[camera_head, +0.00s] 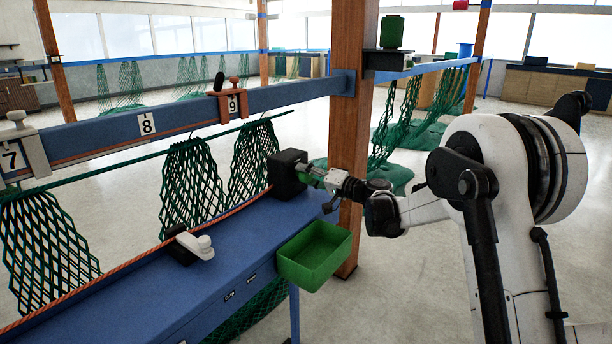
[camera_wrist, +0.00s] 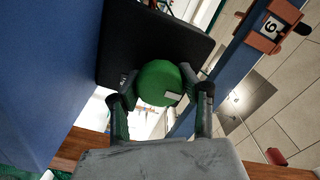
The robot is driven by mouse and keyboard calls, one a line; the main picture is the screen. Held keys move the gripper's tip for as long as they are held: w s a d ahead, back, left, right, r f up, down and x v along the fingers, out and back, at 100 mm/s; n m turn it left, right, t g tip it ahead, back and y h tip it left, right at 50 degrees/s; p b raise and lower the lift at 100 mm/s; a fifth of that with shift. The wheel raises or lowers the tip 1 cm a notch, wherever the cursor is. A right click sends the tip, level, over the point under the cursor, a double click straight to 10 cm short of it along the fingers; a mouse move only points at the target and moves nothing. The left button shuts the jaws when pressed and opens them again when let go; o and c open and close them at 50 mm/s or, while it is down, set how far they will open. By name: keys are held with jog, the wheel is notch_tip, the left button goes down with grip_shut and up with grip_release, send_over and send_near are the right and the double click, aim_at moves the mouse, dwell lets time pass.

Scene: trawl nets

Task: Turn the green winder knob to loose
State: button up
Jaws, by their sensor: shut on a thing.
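The green winder knob (camera_wrist: 158,80) is a round green disc with a pale mark near its lower right edge. It sits on the front of a black winder box (camera_wrist: 150,40). The box (camera_head: 287,173) stands at the far end of the blue bench in the head view, with the knob (camera_head: 314,172) on its right side. My gripper (camera_wrist: 163,92) has one finger on each side of the knob and is shut on it. Small white lettering on the box face is too small to read. The fingers hide parts of the knob's sides.
A green bin (camera_head: 315,256) hangs at the bench's front, below my gripper. A wooden post (camera_head: 353,130) stands close behind it. An orange rope (camera_head: 130,262) runs along the blue bench (camera_head: 200,290). A white-handled cleat (camera_head: 195,244) sits on it. A numbered blue rail (camera_head: 190,115) runs above.

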dwell(0.3)
jog(key=o, duration=1.2)
jog(key=shift+o, duration=0.2)
jog(key=shift+d, duration=0.15)
jog(key=v, duration=1.1)
jog(key=shift+s+d, duration=0.25)
jog(key=shift+d, duration=0.1)
